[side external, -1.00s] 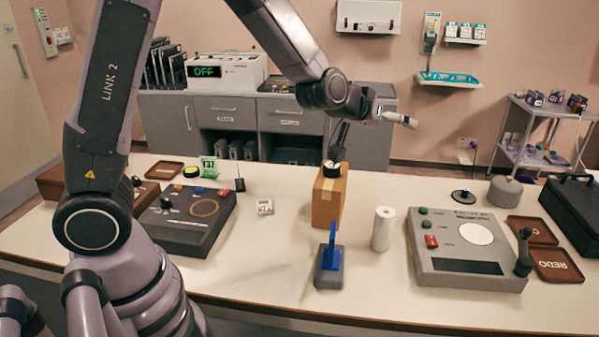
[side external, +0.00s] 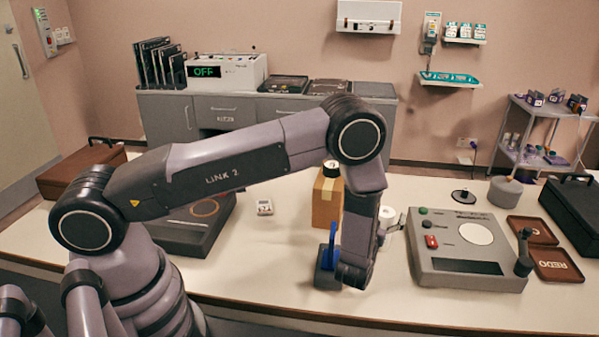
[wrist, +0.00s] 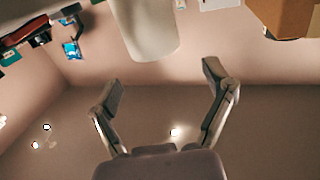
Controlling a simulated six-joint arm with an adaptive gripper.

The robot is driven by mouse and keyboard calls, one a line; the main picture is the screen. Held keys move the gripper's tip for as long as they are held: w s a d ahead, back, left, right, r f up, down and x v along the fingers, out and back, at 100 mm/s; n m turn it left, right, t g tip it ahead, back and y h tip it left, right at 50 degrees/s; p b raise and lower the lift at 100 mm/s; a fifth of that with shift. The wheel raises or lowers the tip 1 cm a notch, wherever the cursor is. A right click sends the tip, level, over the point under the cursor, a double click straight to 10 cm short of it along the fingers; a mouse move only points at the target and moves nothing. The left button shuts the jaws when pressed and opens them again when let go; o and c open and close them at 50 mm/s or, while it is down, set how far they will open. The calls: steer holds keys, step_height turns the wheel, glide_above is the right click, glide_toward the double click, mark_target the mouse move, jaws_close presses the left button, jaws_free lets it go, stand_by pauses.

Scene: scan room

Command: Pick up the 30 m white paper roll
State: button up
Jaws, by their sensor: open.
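The white paper roll (side external: 387,214) stands on the table to the right of the cardboard box. In the side view my arm hides most of it. In the wrist view the roll (wrist: 147,28) shows large at the top, upside down, ahead of my gripper (wrist: 162,78). The two fingers are spread wide and nothing is between them. The roll lies beyond the fingertips, apart from them.
A cardboard box (side external: 327,200) with a black and white item on top stands left of the roll. A blue upright on a dark base (side external: 326,275) stands in front. A grey control panel (side external: 465,245) lies to the right. A small white device (side external: 264,207) lies left.

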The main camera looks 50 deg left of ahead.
mark_target(383, 220)
step_height(383, 220, down, 2)
steer(key=shift+f, duration=0.1)
steer(key=shift+x, duration=1.05)
steer(key=shift+w+a+f, duration=0.2)
steer(key=shift+w, duration=0.2)
steer(key=c, duration=1.3)
